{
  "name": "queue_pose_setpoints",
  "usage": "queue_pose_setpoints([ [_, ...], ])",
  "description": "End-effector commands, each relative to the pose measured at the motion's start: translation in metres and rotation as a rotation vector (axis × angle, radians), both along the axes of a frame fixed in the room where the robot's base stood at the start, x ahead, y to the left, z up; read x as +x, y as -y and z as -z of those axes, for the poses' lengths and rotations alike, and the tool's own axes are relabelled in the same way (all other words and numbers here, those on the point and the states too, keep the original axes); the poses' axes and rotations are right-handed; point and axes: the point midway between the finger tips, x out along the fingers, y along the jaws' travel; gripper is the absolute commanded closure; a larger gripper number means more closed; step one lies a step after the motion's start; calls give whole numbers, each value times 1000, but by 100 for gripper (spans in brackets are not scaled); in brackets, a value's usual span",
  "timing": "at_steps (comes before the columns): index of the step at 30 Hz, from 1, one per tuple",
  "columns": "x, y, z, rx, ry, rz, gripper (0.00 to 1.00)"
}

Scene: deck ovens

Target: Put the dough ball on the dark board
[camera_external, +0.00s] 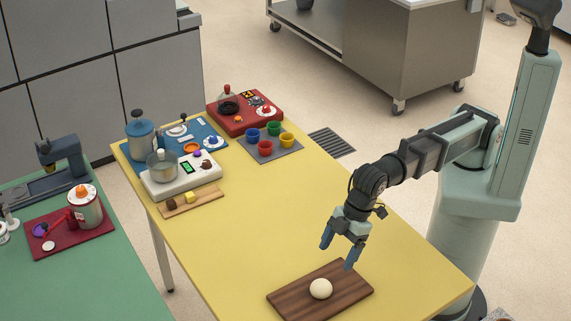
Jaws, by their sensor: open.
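The dough ball (320,289) is pale cream and round. It rests on the dark brown wooden board (346,281), near the board's middle, at the near end of the yellow table. My gripper (338,254) is open, with its blue-grey fingers apart and pointing down. It is empty and stands above and slightly behind the ball, apart from it. Nothing hides the ball, and most of the board is visible.
The yellow table (290,215) is clear between the board and the far end. There stand a white scale with a metal pot (162,165), a small wooden board (207,203), a grey tray of coloured cups (287,151) and a red unit (241,121). A green table (95,285) is at left.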

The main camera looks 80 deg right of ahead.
Motion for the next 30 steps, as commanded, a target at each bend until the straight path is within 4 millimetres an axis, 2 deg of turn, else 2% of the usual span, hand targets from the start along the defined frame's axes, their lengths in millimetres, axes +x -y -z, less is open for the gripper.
queue_pose_setpoints([
  [3,-3,3,-10,2,1,0,15],
  [8,-5,5,-15,0,0,0,15],
  [26,-5,5,-16,1,1,0,15],
  [30,5,8,-18,14,-2,19,15],
])
